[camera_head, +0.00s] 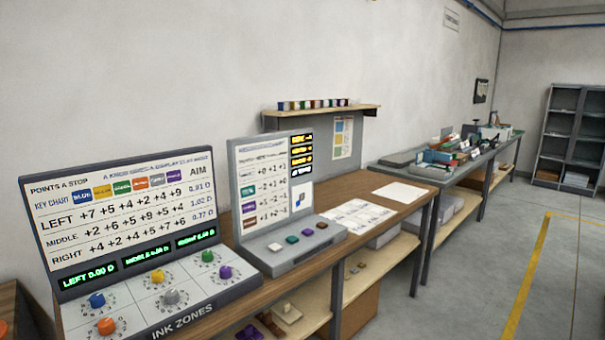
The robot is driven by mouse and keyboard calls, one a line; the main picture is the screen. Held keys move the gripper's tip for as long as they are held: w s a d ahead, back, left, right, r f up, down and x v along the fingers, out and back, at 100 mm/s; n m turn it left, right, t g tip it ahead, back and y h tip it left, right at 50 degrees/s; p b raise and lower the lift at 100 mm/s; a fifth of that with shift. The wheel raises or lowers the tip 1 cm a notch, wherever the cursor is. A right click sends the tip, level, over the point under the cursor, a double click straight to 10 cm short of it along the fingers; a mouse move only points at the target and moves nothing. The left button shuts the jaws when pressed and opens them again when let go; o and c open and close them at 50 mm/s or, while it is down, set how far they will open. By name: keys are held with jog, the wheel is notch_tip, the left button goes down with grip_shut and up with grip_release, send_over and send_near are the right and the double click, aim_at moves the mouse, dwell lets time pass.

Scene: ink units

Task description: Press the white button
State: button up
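A grey console (271,190) with an upright display stands on the wooden bench. On its sloped base is a row of small square buttons. The white button (275,247) is the leftmost, pale and apparently unpressed, though it is too small to be sure. To its right are a teal button (292,239), a purple button (307,232) and a dark red button (322,225). My gripper is not in view, and nothing covers the buttons.
Left of it stands a dark ink zones panel (124,161) with several coloured knobs. Papers (355,215) lie on the bench to the right. A shelf (322,111) with small coloured items hangs behind. The floor at right is clear, with a yellow line (527,280).

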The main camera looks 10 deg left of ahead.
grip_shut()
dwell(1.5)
